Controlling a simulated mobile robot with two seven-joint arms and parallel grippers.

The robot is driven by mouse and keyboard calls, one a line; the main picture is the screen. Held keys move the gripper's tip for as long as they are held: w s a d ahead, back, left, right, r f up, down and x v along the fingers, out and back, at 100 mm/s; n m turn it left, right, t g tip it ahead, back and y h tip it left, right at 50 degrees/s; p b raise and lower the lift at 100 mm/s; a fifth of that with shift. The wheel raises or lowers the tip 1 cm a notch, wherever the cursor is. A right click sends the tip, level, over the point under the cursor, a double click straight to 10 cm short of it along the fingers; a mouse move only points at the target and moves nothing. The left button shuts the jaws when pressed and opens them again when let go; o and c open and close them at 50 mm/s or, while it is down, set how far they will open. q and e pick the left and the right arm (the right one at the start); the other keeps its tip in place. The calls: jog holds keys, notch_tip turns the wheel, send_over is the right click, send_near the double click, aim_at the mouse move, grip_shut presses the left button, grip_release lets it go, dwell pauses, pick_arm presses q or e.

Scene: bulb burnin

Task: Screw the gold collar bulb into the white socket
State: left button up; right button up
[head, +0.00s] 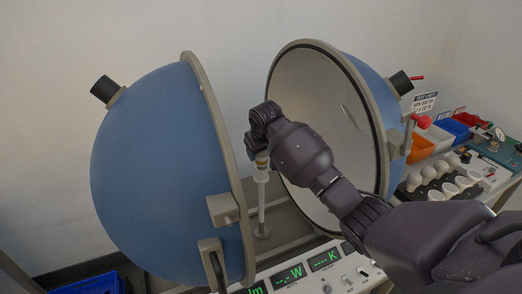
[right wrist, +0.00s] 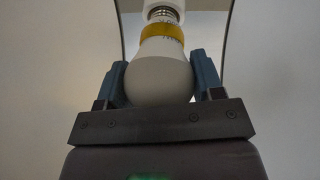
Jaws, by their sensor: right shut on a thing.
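My right gripper (head: 258,146) points down inside the open sphere, above the white socket (head: 262,175) on top of an upright post. It is shut on the gold collar bulb, whose white globe (right wrist: 160,78) sits between the two blue fingers in the right wrist view. The bulb is base down, with its gold collar (right wrist: 162,32) clear of the fingers. Its metal thread (right wrist: 163,14) shows partly, right at the socket's white rim (right wrist: 163,3). How deep the thread sits in the socket I cannot tell. My left gripper is not in view.
The blue sphere's left half (head: 150,180) and right half (head: 365,95) stand open on either side of the post. A panel with green displays (head: 291,275) lies in front. At right are several white bulbs (head: 430,174) and orange (head: 420,150), blue and red bins.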

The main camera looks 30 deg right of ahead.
jog(key=m+h, duration=0.1)
jog(key=m, duration=0.2)
jog(key=shift+a+g, duration=0.1)
jog(key=shift+g, duration=0.2)
jog(key=m+g+h, duration=0.1)
jog(key=m, duration=0.3)
jog(key=m+g, duration=0.1)
jog(key=m, duration=0.2)
jog(key=m+g+h, duration=0.1)
jog(key=m, duration=0.2)
jog(key=shift+s+f+m+g, duration=0.1)
jog(key=shift+s+m+g, duration=0.05)
jog(key=shift+m+g, duration=0.25)
jog(key=m+g, duration=0.2)
jog(key=m, duration=0.3)
jog(key=shift+s, duration=0.1)
jog(key=m+g, duration=0.1)
jog(key=m, duration=0.3)
jog(key=shift+y, duration=0.4)
jog(key=shift+s+d, duration=0.1)
jog(key=shift+d, duration=0.1)
jog(key=o, duration=0.8)
